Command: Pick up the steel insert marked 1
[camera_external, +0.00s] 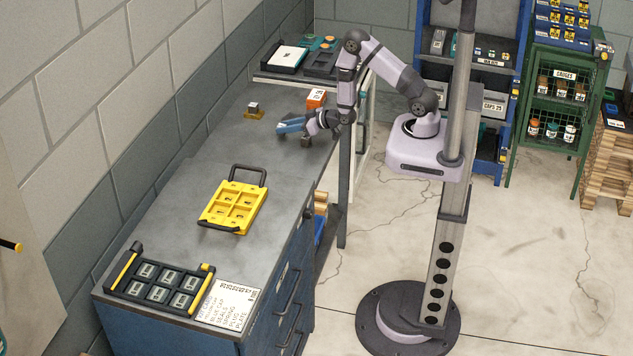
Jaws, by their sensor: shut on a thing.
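My gripper (311,132) is low over the right part of the bench, tilted down and to the left. It is shut on a small grey-brown block (306,142), which looks like a steel insert; its mark is too small to read. I cannot tell whether the block touches the bench. A blue thing (289,126) is beside the fingers, partly hidden by them.
A yellow compartment tray (229,231) with dark handles lies mid-bench. A black tray (124,270) of labelled pieces and a printed card (231,303) are at the near end. Bare bench (213,150) lies between.

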